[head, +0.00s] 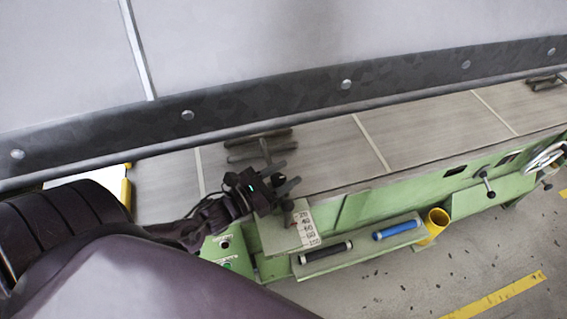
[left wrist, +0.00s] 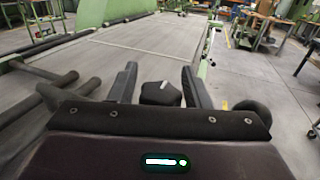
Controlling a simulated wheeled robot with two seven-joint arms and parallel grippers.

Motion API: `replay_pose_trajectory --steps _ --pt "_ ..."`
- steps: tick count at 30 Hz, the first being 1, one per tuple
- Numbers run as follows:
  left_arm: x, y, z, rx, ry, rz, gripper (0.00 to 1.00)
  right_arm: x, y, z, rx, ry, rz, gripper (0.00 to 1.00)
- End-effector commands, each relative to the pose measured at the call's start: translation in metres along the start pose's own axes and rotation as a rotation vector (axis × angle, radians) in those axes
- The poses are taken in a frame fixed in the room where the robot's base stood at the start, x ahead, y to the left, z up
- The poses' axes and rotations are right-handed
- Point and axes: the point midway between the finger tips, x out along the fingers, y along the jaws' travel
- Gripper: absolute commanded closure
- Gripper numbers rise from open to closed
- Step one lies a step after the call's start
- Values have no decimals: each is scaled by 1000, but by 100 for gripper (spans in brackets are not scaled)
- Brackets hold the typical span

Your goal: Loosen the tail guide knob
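My left gripper (head: 284,177) reaches in from the left over the near edge of the machine. Its two dark fingers are apart. A dark knob (head: 287,206) on a short stem stands just in front of and below the fingers, by a numbered white scale (head: 306,225). In the left wrist view the fingers (left wrist: 161,80) stand on both sides of a dark faceted knob (left wrist: 160,93), with narrow gaps. I take this to be the same knob; its stem is hidden there. I cannot tell whether a finger touches it. My right gripper is out of view.
The green machine (head: 352,213) has a long grey bed (head: 425,125). A tray with a black roll (head: 326,252) and a blue roll (head: 395,230), and a yellow cup (head: 435,222), sit along its front. Another knobbed lever (head: 487,183) and a handwheel (head: 545,157) are farther right.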

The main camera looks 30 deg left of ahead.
Motion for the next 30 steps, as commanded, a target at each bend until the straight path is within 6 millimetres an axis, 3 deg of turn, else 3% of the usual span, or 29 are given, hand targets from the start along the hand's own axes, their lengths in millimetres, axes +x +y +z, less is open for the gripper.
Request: replay_pose_trajectory --steps 8,21,30 --pt "-7 0 -1 1 2 -1 56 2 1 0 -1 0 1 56" --pt "-65 0 -2 0 4 -1 56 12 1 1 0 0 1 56" --pt "-79 0 0 0 0 0 56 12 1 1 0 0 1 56"
